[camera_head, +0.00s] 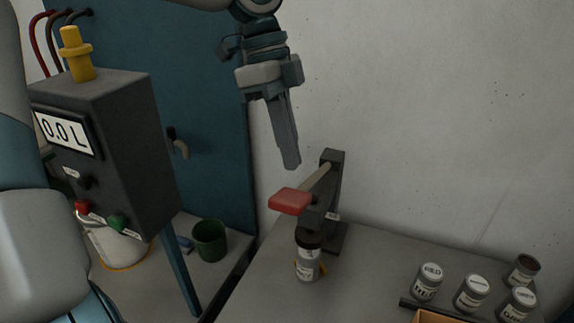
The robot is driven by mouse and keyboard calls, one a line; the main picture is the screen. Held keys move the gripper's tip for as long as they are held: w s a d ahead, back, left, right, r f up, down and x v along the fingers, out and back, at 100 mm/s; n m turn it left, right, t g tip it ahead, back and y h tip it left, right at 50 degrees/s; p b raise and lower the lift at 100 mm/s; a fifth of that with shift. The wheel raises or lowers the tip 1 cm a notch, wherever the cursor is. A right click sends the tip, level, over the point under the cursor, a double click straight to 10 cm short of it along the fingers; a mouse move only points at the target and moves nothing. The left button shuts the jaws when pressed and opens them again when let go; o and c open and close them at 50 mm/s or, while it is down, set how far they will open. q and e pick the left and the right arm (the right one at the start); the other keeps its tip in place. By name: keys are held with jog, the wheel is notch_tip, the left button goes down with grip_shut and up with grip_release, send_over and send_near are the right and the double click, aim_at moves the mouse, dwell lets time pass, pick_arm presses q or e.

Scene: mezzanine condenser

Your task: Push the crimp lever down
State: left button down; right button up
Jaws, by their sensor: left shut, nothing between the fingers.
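The crimp lever shows a red handle (290,201) at the end of a pale rod (318,180) that rises back to a dark upright stand (336,195) on the grey bench. A labelled bottle with a dark cap (308,256) stands under the front of the press. My left gripper (291,165) points down above the red handle, with its fingers together and nothing between them. A gap shows between the fingertips and the handle in the picture. My right gripper is not in view.
Several labelled jars (471,293) stand at the bench's right. A dark box with a 0.0 L display (68,132) stands at left, near a green cup (210,240). A blue door (205,110) and pale wall (430,110) are behind. The mid-bench (365,265) is clear.

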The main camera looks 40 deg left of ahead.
aim_at(291, 196)
pick_arm(q)
jog(key=f+p, duration=0.1)
jog(key=f, duration=0.1)
jog(key=s+f, duration=0.1)
jog(key=f, duration=0.1)
jog(key=shift+s+d+p, duration=0.15)
jog(key=shift+p, duration=0.25)
jog(key=shift+f, duration=0.1)
jog(key=shift+f, duration=0.1)
